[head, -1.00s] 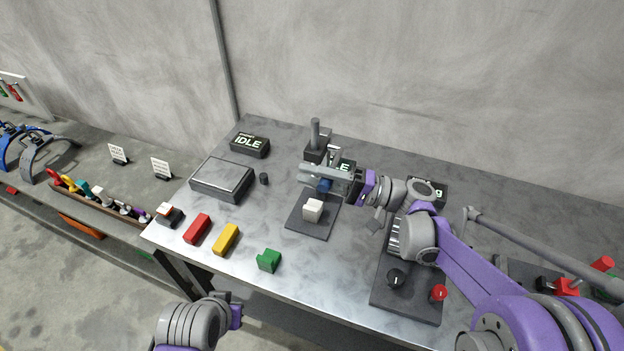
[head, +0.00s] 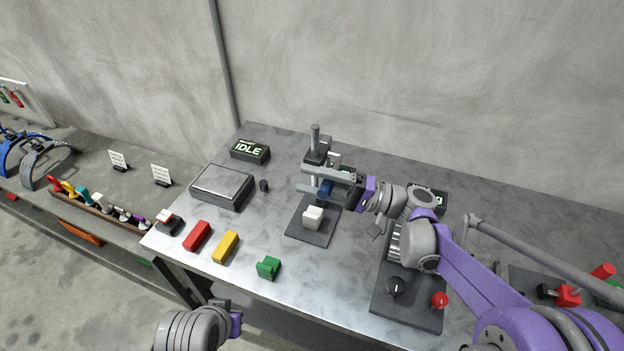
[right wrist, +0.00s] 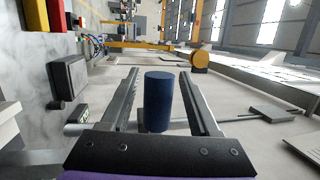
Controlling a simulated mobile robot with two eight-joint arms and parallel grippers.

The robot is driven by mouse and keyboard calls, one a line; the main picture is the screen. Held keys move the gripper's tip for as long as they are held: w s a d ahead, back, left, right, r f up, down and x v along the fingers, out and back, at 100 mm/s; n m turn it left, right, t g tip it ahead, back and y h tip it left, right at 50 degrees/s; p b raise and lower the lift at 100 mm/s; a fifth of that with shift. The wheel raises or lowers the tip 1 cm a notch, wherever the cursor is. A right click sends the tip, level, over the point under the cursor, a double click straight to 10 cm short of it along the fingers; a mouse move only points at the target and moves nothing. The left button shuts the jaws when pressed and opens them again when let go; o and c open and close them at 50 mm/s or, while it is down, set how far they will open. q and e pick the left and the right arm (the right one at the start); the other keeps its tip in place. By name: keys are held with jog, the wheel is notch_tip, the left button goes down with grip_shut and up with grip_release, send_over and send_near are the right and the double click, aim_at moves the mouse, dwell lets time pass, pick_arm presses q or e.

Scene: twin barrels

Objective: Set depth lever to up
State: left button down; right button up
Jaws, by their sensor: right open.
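A small press-like station with a dark base plate (head: 314,232) and a grey upright post (head: 315,138) stands on the metal table. A blue cylindrical handle (head: 326,188), which looks like the depth lever's grip, shows partly behind my right gripper (head: 304,178). My right gripper is open, with its fingers pointing left, one on each side of the handle. In the right wrist view the blue handle (right wrist: 159,101) stands between the two spread fingers, with gaps on both sides. The lever's mount is hidden.
A white block (head: 313,217) sits on the station's base plate. An "IDLE" display (head: 250,150), a grey box (head: 222,187), red (head: 197,235), yellow (head: 226,246) and green (head: 268,267) blocks lie left. A panel with a black knob (head: 396,286) and red knob (head: 439,300) stands right.

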jog(key=b+v, duration=0.1)
jog(key=v, duration=1)
dwell(0.3)
